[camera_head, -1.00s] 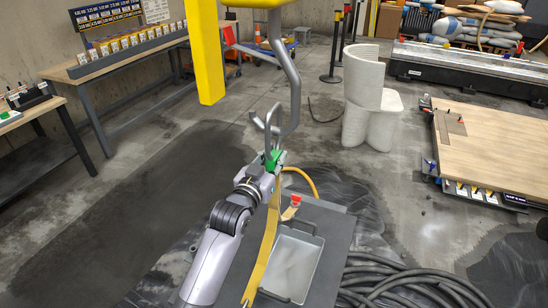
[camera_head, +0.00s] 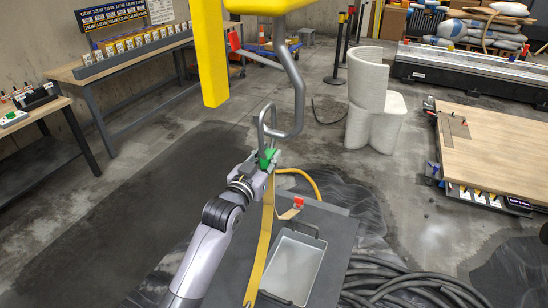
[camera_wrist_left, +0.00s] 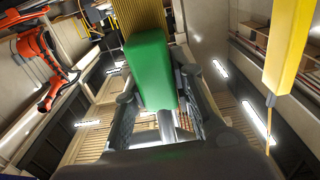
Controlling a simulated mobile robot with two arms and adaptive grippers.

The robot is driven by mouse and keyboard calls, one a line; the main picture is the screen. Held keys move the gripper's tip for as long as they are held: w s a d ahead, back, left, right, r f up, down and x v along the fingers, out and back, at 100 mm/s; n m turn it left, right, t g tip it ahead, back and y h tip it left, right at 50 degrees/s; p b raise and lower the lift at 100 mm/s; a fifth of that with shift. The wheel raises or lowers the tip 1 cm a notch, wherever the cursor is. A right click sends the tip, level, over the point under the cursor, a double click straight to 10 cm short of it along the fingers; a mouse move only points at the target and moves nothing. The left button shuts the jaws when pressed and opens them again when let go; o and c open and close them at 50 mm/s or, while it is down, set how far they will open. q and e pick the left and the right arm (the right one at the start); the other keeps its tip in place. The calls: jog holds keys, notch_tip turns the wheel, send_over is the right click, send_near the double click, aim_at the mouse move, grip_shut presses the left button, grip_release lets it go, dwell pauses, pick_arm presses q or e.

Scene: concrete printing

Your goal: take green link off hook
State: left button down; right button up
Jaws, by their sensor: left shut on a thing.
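The green link (camera_head: 267,158) is between the fingers of my left gripper (camera_head: 264,168), with a yellow strap (camera_head: 264,240) running down from it. In the left wrist view the green link (camera_wrist_left: 150,70) stands between the dark fingers of my left gripper (camera_wrist_left: 160,108), with the strap (camera_wrist_left: 138,16) beyond it. The grey hook (camera_head: 298,100) hangs from the yellow beam, its bent lower end just above and beside the link. I cannot tell whether link and hook touch. My right gripper is out of view.
A grey cart top (camera_head: 330,225) with a shallow tray (camera_head: 292,268) lies below the gripper. Black hoses (camera_head: 400,285) coil on the floor at right. A yellow post (camera_head: 211,60) hangs left of the hook. Open floor lies to the left.

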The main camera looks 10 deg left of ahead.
pick_arm(q)
jog(key=w+a+b, duration=0.1)
jog(key=w+a, duration=0.1)
jog(key=a, duration=0.9)
jog(key=shift+r+b, duration=0.2)
jog(key=shift+b, duration=0.1)
dwell(0.5)
